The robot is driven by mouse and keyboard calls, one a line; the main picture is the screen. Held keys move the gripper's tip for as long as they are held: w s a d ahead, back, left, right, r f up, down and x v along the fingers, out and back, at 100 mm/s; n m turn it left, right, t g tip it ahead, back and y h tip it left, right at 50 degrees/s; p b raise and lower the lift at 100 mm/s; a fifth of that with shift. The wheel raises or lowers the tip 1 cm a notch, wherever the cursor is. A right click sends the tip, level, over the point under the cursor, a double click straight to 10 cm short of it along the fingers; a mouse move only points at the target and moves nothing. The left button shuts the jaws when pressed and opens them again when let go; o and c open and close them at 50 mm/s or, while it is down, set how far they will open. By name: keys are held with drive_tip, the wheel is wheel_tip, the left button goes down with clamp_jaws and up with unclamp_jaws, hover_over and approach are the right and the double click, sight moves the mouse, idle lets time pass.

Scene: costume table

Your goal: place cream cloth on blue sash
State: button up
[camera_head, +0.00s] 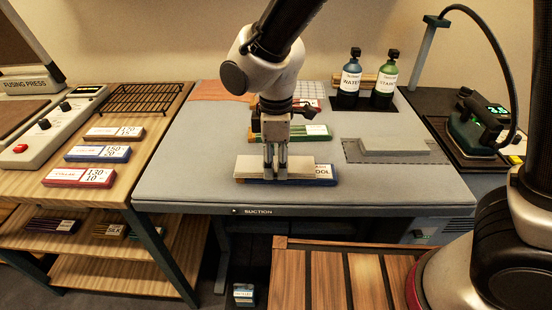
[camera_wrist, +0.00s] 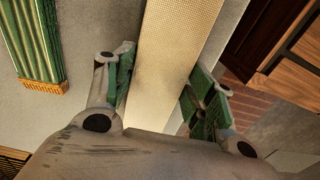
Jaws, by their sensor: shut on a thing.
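The cream cloth (camera_head: 249,164) is a flat folded strip near the front middle of the grey table. My gripper (camera_head: 275,174) points down with its fingers around the cloth, shut on it. In the wrist view the cloth (camera_wrist: 178,40) runs between the two green-padded fingers (camera_wrist: 160,78). The blue sash (camera_head: 312,182) shows as a dark blue strip along the cloth's lower front edge, with a white label at its right end. The cloth appears to be right over the sash; whether it rests fully on it is hard to tell. Most of the sash is hidden.
A green folded cloth (camera_head: 316,133) lies behind my gripper and also shows in the wrist view (camera_wrist: 35,40). A grey block (camera_head: 380,146) on a grey mat stands to the right, two bottles (camera_head: 350,76) behind it. An iron (camera_head: 476,122) stands far right. The table's front-left is clear.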

sight(276, 164)
drive_tip(key=o, duration=1)
drive_tip(key=shift+f, duration=0.1)
wheel_tip(276, 164, up, 12)
drive_tip(key=w+d+r+m, duration=0.3)
drive_tip(key=d, duration=0.4)
drive_tip(key=w+d+r+m+t+y, duration=0.1)
drive_tip(key=d+r+m, duration=0.1)
drive_tip(key=d, duration=0.5)
drive_tip(key=d+r+m, duration=0.2)
drive_tip(key=d+m, duration=0.1)
drive_tip(key=d, duration=0.4)
drive_tip(key=s+d+m+t, duration=0.1)
drive_tip(key=s+d+m, duration=0.4)
drive_tip(key=d, duration=0.4)
drive_tip(key=s+d+m+t+h, duration=0.1)
drive_tip(key=s+d+m, duration=0.4)
drive_tip(key=d, duration=0.5)
drive_tip(key=shift+s+d+r+m+t, duration=0.15)
drive_tip(key=shift+s+d+m+t, duration=0.15)
drive_tip(key=shift+s+t, duration=0.3)
